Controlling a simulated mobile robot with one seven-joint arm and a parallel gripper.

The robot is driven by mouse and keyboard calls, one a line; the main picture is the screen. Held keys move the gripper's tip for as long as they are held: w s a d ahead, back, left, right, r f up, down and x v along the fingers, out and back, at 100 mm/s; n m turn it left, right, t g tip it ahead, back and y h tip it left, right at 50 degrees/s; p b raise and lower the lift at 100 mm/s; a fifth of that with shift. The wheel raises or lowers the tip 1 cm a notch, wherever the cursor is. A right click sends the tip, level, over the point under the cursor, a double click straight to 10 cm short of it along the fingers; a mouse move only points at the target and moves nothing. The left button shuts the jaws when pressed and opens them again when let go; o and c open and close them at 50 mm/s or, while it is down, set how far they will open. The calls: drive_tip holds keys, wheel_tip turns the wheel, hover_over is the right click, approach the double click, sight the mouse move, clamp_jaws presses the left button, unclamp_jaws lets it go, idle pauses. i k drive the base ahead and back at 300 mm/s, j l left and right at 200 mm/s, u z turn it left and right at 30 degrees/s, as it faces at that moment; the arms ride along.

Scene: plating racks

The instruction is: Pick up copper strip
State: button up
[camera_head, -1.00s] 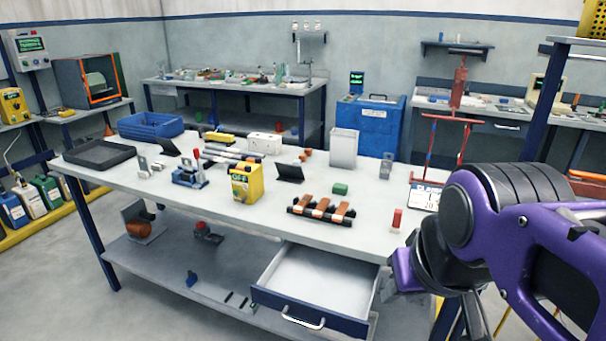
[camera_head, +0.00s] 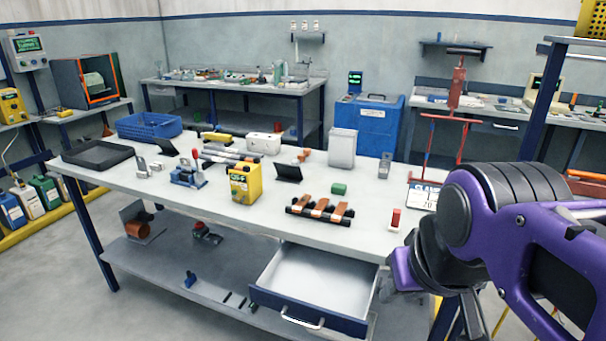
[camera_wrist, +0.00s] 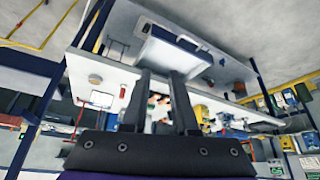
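Three copper strips (camera_head: 320,207) lie side by side across a black rack (camera_head: 297,211) near the front of the grey workbench. Each strip seems to have a pale band. My gripper's two dark fingers (camera_wrist: 161,76) stand apart in the wrist view, with nothing held between them. Small orange-brown shapes show beyond the gap, too blurred to name surely. The fingers cannot be made out there.
An open drawer (camera_head: 313,325) juts out below the bench front.

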sight(304, 199)
drive_tip(key=j+z, duration=0.15)
drive_tip(key=z, duration=0.65)
drive_tip(key=j+z, duration=0.8)
drive_tip(key=j, duration=0.35)
drive_tip(key=k+j+z, duration=0.15)
drive_tip(key=j, duration=0.25)
drive_tip(key=j+z, duration=0.1)
drive_tip(key=j, duration=0.35)
drive_tip(key=k+j+z, duration=0.1)
drive_tip(key=j, duration=0.3)
drive_tip(key=k+j, duration=0.15)
drive_tip(key=j, duration=0.25)
drive_tip(key=k+j, duration=0.1)
drive_tip(key=j, duration=0.3)
drive_tip(key=k+u, duration=0.15)
drive_tip(key=i+j, duration=0.05)
